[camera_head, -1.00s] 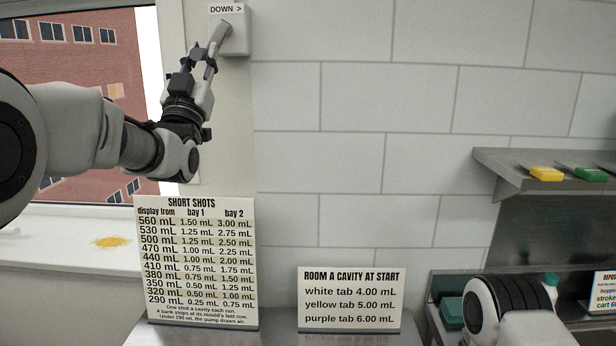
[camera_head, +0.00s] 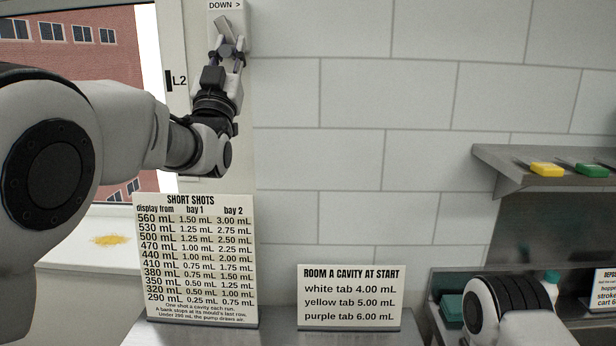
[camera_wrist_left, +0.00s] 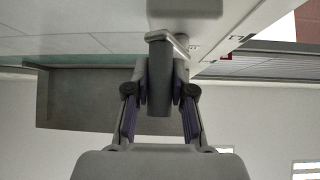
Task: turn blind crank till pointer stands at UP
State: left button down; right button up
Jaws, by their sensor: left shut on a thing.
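The blind crank's box (camera_head: 227,8) is on the wall by the window, with "DOWN >" on its face. The grey crank arm (camera_head: 224,27) shows just below that label. My left gripper (camera_head: 227,52) has its fingers around the crank's grip and is shut on it. In the left wrist view the crank (camera_wrist_left: 158,84) stands between the two fingers of my left gripper (camera_wrist_left: 160,95). The pale box (camera_wrist_left: 185,8) is beyond it. No UP mark is readable. Part of my right arm shows at the lower right of the head view; its gripper is not seen.
A "SHORT SHOTS" sign (camera_head: 195,255) and a "ROOM A CAVITY AT START" sign (camera_head: 350,297) stand below on a metal surface. A shelf (camera_head: 510,168) at right holds a yellow tab (camera_head: 547,169) and a green tab (camera_head: 592,170). The tiled wall between is clear.

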pick_arm(q)
jog(key=shift+d+r+p, duration=0.35)
jog(key=shift+d+r, duration=0.1)
jog(key=shift+d, duration=0.05)
jog(key=shift+d+r+p, duration=0.65)
jog(key=shift+d+r, duration=0.4)
jog(key=shift+r, duration=0.1)
jog(key=shift+d+r+p, duration=0.15)
jog(key=shift+r+p, duration=0.25)
jog(key=shift+r, duration=0.45)
